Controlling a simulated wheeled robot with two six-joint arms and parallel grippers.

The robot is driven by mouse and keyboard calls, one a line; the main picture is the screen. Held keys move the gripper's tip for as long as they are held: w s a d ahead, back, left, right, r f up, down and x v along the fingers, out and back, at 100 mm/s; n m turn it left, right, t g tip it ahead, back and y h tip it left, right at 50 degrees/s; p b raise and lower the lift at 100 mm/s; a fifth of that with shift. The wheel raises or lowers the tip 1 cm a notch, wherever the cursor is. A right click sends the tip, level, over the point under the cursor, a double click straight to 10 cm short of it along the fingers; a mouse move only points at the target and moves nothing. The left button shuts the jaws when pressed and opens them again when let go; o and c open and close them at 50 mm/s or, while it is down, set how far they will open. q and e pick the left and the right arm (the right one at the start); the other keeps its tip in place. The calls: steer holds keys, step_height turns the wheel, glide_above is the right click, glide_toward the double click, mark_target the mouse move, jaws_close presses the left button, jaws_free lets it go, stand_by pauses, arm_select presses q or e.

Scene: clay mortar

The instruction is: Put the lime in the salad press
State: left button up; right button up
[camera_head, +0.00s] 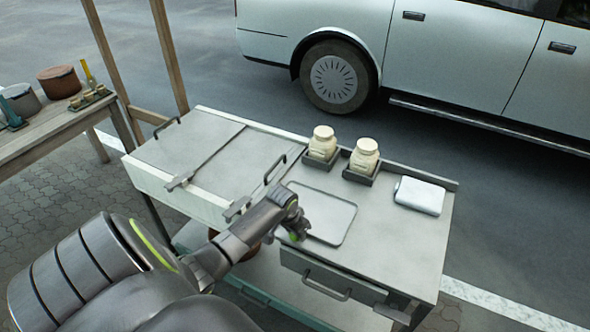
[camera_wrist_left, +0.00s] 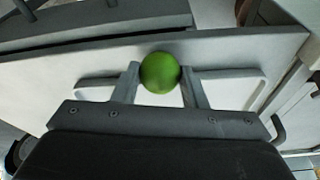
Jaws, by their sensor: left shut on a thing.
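My left gripper (camera_wrist_left: 160,82) is shut on the green lime (camera_wrist_left: 160,73), which sits between its two fingertips in the left wrist view. In the head view the left gripper (camera_head: 294,226) is over the cart's front edge, near the left side of the grey tray, and a bit of the lime (camera_head: 293,237) shows under it. A reddish-brown clay vessel (camera_head: 248,252) shows below my left arm, mostly hidden by it. I cannot tell whether it is the salad press. My right gripper is not in view.
The cart top (camera_head: 412,238) carries a grey tray (camera_head: 328,209), two cream jars (camera_head: 323,143) in dark holders and a white packet (camera_head: 419,195). Lidded sections with handles are at left. A wooden table (camera_head: 50,127) with pots stands far left. The cart top's right front is clear.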

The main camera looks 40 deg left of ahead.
arm_select(q)
steer(key=shift+f, duration=0.15)
steer(key=o, duration=1.1)
steer(key=shift+c, duration=0.2)
steer(key=v, duration=1.2)
